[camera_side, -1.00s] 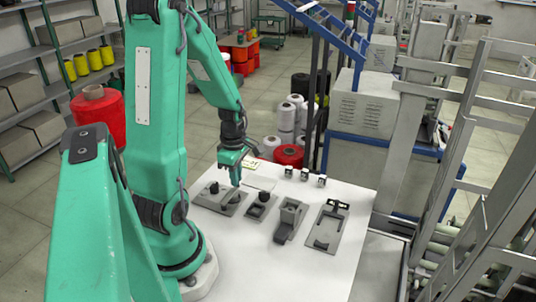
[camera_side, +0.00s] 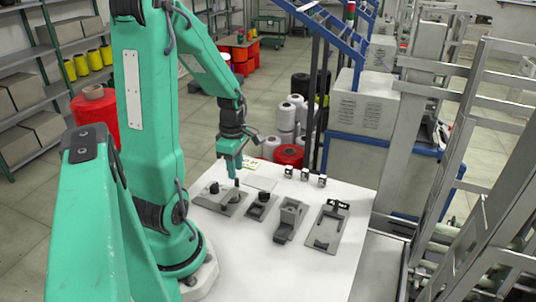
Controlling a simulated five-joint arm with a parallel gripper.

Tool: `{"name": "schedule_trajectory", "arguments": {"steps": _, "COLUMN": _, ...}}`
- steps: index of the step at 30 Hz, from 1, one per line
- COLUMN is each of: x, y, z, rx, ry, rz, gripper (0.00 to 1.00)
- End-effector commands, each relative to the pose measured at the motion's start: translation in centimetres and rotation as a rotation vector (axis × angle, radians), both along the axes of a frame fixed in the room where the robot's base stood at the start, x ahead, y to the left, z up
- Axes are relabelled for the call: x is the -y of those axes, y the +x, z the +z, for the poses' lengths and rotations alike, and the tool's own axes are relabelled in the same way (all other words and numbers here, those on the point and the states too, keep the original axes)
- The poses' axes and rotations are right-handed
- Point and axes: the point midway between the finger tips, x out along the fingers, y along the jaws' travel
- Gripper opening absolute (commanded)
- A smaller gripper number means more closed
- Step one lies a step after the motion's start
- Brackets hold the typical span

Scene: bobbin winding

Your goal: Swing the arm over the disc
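My gripper (camera_side: 233,178) hangs from my green arm and points down above the leftmost grey fixture plate (camera_side: 221,201) on the white table (camera_side: 280,268). A dark peg or narrow part shows just under the fingertips. The fingers are too small to tell whether they are open or shut. The plate carries a dark round knob (camera_side: 214,187) at its left and a dark disc-like part (camera_side: 232,198) at its right, below my gripper. I cannot tell for certain which part is the disc.
Three more grey fixtures stand to the right: a small one (camera_side: 261,204), a taller block (camera_side: 290,218) and a wide plate (camera_side: 328,229). Small white-and-black pieces (camera_side: 304,174) line the back edge. The table's front is clear. Red and white spools stand behind on the floor.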

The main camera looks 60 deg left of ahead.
Motion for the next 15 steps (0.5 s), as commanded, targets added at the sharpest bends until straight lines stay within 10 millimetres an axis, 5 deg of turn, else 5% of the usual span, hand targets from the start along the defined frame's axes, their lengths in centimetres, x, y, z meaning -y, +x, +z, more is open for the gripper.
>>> {"name": "schedule_trajectory", "arguments": {"steps": 15, "x": 0.0, "y": 0.0, "z": 3.5, "rx": 0.001, "ry": 0.001, "rz": 0.0, "gripper": 0.31}}
